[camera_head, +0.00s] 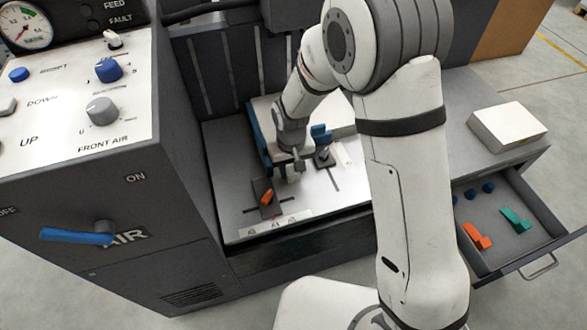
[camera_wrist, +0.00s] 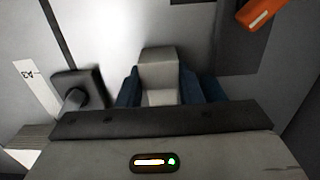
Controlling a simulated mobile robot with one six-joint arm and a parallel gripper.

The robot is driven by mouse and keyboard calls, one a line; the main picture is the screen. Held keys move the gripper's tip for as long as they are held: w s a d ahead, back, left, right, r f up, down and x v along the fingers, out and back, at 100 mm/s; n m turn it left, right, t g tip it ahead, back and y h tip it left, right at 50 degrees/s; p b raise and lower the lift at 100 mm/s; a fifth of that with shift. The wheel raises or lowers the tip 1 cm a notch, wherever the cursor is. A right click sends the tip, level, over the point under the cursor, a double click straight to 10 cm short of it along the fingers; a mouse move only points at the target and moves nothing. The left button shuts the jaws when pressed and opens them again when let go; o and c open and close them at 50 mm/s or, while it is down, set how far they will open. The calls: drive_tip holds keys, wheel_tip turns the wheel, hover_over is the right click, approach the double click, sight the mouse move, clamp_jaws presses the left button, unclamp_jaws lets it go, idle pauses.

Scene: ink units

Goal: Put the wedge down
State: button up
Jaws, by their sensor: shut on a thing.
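My gripper (camera_head: 287,174) is low over the pale work plate of the machine, pointing down. In the wrist view my gripper (camera_wrist: 160,98) is shut on a pale grey block (camera_wrist: 160,68), which I take to be the wedge. Blue pieces flank the block on both sides. In the head view the held block is too small to tell from the fingertips. I cannot tell whether its underside touches the plate (camera_head: 322,182).
An orange lever (camera_head: 267,197) on a dark base lies just in front of my gripper. A black-based knob (camera_head: 324,155) stands to the right. An open drawer (camera_head: 555,240) holds orange and teal pieces. A white box (camera_head: 507,127) sits on the right-hand top.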

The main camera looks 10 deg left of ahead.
sight(291, 168)
drive_tip(key=o, duration=1)
drive_tip(key=shift+f, duration=0.15)
wheel_tip(291, 168, up, 12)
drive_tip(key=p, duration=0.4)
drive_tip(key=s+d+r+m, duration=0.2)
drive_tip(key=d+r, duration=0.2)
drive_tip(key=d, duration=0.4)
drive_tip(key=s+d+r+m, duration=0.1)
drive_tip(key=d+r, duration=0.4)
drive_tip(key=d, duration=0.2)
drive_tip(key=s+d+r+m, duration=0.1)
drive_tip(key=s+d, duration=0.2)
drive_tip(key=d, duration=0.1)
drive_tip(key=s+d+r+m, duration=0.1)
drive_tip(key=s+d, duration=0.3)
drive_tip(key=s+d+r+m+t, duration=0.1)
drive_tip(key=s+d, duration=0.2)
drive_tip(key=d, duration=0.1)
drive_tip(key=shift+s+d, duration=0.3)
drive_tip(key=shift+d, duration=0.05)
